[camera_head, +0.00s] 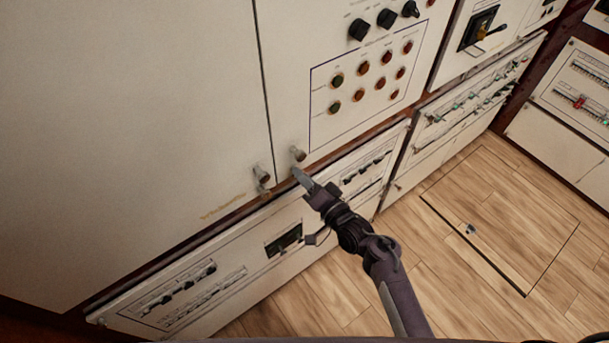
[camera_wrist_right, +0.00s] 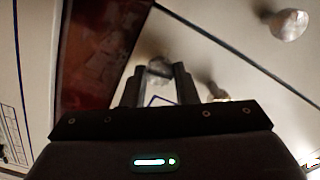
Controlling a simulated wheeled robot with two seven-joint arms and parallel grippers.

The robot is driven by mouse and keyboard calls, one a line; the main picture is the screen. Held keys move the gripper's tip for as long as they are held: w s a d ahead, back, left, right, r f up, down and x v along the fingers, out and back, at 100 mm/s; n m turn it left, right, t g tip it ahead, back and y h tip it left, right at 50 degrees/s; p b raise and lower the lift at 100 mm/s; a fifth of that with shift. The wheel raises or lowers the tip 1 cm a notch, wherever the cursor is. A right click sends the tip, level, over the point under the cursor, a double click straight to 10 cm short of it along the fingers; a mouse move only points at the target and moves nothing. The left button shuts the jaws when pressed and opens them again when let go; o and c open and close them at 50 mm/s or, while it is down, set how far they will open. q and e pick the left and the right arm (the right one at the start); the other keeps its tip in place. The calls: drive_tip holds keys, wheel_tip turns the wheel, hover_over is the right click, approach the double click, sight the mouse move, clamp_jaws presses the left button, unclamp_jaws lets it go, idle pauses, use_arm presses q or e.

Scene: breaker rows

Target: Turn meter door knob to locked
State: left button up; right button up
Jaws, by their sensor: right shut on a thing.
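My right gripper (camera_head: 298,174) reaches the low left corner of the panel with the coloured buttons. In the right wrist view its two dark fingers (camera_wrist_right: 158,88) are shut on a pale metallic knob (camera_wrist_right: 160,68), which sits between the tips. In the head view this knob is hidden by the gripper. A second knob (camera_head: 297,153) stands just above the fingertips on the same panel; it also shows in the wrist view (camera_wrist_right: 215,91). Which way the held knob points is too blurred to tell. My left gripper is not in view.
Across the door seam, the large blank door has two more knobs, an upper (camera_head: 262,173) and a lower (camera_head: 264,190). Black rotary switches (camera_head: 387,18) and coloured buttons (camera_head: 363,67) sit up and right. Breaker panels (camera_head: 190,288) run below.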

drive_tip(key=shift+m, duration=0.6)
drive_tip(key=o, duration=1)
drive_tip(key=b+v, duration=0.1)
drive_tip(key=v, duration=0.6)
drive_tip(key=shift+s+d, duration=0.25)
drive_tip(key=shift+s, duration=0.05)
